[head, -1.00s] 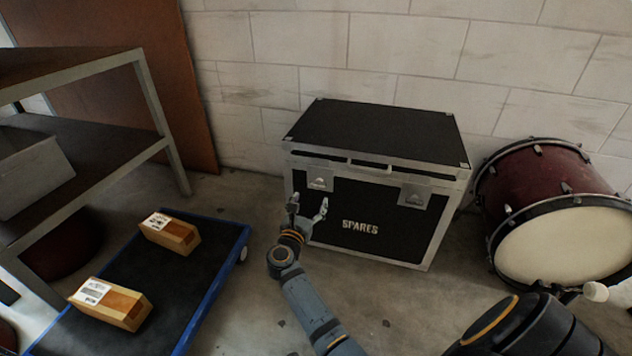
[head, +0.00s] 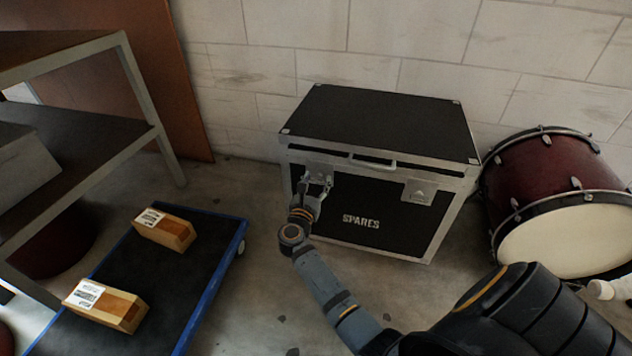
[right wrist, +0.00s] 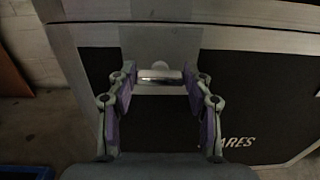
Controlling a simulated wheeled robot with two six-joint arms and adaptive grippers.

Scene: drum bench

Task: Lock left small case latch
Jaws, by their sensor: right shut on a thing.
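The black case (head: 375,205) with metal edges and the word SPARES stands on the floor against the wall. Its left latch (head: 313,170) is at the upper left of the front face, mostly hidden by my right gripper (head: 318,183). In the right wrist view, the latch's bright metal bar (right wrist: 160,74) lies between the two fingers of the gripper (right wrist: 158,82), which is shut on it. The latch's plate (right wrist: 168,44) shows above the bar. The right latch (head: 419,192) is uncovered. My left gripper is not in view.
A drum (head: 555,200) stands close to the case's right side. A blue-edged cart (head: 190,290) with two wooden blocks and a shelf (head: 95,165) are at the left. Bare floor (head: 255,305) lies between the cart and the case.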

